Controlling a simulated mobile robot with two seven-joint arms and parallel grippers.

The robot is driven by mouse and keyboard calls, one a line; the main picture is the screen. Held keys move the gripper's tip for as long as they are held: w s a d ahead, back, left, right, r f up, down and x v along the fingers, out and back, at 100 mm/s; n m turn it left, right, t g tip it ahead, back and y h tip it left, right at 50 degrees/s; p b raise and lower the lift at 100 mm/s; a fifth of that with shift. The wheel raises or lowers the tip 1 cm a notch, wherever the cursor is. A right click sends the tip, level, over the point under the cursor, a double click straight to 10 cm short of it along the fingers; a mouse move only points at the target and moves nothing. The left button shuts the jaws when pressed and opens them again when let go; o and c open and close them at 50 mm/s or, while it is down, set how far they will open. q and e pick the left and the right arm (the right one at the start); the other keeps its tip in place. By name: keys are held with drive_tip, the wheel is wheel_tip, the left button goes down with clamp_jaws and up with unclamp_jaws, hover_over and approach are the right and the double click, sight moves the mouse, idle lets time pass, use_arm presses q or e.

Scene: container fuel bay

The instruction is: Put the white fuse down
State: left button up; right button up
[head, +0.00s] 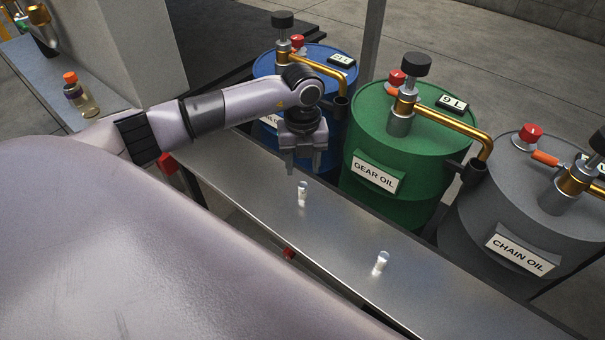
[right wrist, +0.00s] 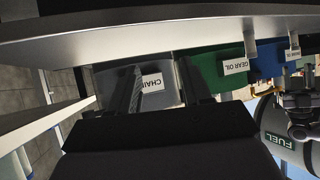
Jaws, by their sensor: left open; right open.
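Two small fuses stand upright and apart on the metal bench (head: 340,236). Both look pale, with clear tops and white lower parts. One fuse (head: 302,194) is just below my left gripper (head: 303,168), which points down, open and empty. A small gap shows between fingertips and fuse. The other fuse (head: 381,263) stands nearer the bench's front right. My right gripper (right wrist: 160,88) is open and empty in the right wrist view, which is upside down. Two small upright shapes there, one (right wrist: 250,49) and another (right wrist: 293,46), look like the fuses.
Behind the bench stand a blue drum (head: 329,160), a green gear oil drum (head: 408,155) and a grey chain oil drum (head: 500,215), with brass pumps on top. A small bottle (head: 82,100) stands on the left counter. The bench between and right of the fuses is clear.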

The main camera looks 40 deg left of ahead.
sight(303, 185)
use_arm(q)
drive_tip(key=s+d+r+m+h, duration=0.1)
drive_tip(key=s+d+m+h, duration=0.3)
drive_tip(key=d, duration=0.6)
drive_tip(key=s+d+r+n+h, duration=0.1)
drive_tip(key=s+d+h, duration=0.2)
drive_tip(key=d+h, duration=0.45)
drive_tip(key=s+d+r+n+t+h, duration=0.1)
drive_tip(key=d+r+n+t+h, duration=0.6)
drive_tip(key=d+r, duration=0.2)
drive_tip(key=a+f+n+t+y, duration=0.7)
drive_tip(key=a+n+t+y, duration=0.4)
drive_tip(key=n, duration=0.5)
drive_tip(key=s+a+f+n+g+y, duration=0.3)
drive_tip(key=s+f+g, duration=0.4)
drive_tip(key=f, duration=0.4)
drive_tip(key=shift+s+n+y, duration=0.75)
drive_tip(key=shift+s+n, duration=0.05)
drive_tip(key=shift+n, duration=0.2)
use_arm(e)
drive_tip(key=shift+s+d+f, duration=0.1)
drive_tip(key=shift+d+f, duration=0.05)
drive_tip(key=shift+d, duration=0.2)
